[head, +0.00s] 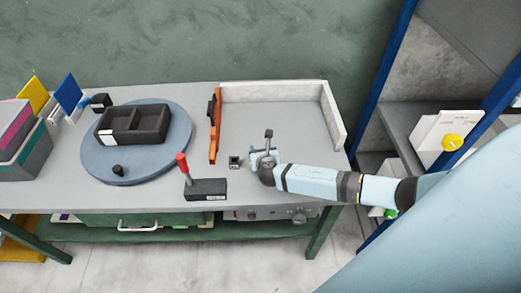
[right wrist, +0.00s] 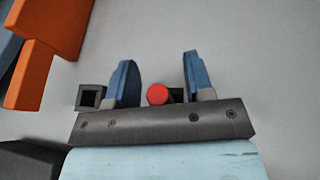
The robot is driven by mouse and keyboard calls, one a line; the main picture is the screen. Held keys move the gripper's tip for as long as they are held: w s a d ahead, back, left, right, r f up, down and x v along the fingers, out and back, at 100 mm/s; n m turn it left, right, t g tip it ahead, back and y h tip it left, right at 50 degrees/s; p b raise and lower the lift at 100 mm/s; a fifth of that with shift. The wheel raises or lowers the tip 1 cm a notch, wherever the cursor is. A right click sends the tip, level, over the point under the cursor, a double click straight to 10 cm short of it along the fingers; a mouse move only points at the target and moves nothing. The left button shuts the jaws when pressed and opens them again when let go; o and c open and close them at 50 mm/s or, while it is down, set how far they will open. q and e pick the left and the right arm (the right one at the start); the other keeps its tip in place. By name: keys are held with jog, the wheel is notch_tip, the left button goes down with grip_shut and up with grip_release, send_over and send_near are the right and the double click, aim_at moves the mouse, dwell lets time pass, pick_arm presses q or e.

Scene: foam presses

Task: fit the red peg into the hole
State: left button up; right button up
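The red peg shows as a round red end (right wrist: 157,94) in the right wrist view, between the two blue fingers of my right gripper (right wrist: 162,84). The fingers are spread, with a gap between the peg and the left finger; a small dark part lies just right of the peg. In the head view my right gripper (head: 258,157) is low over the table and I cannot make out the peg there. A small dark square block with a hole (head: 235,162) stands just left of the gripper; it also shows in the right wrist view (right wrist: 90,97). My left gripper is out of view.
A dark base (head: 206,189) with a red-topped lever (head: 182,163) stands left of the hole block. An orange upright piece (head: 216,125) stands behind. A blue round plate (head: 160,165) carries a dark tray (head: 148,138). A pale wall (head: 270,91) edges the clear back-right area.

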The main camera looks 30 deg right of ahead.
jog(key=v, duration=1.4)
jog(key=shift+f, duration=0.1)
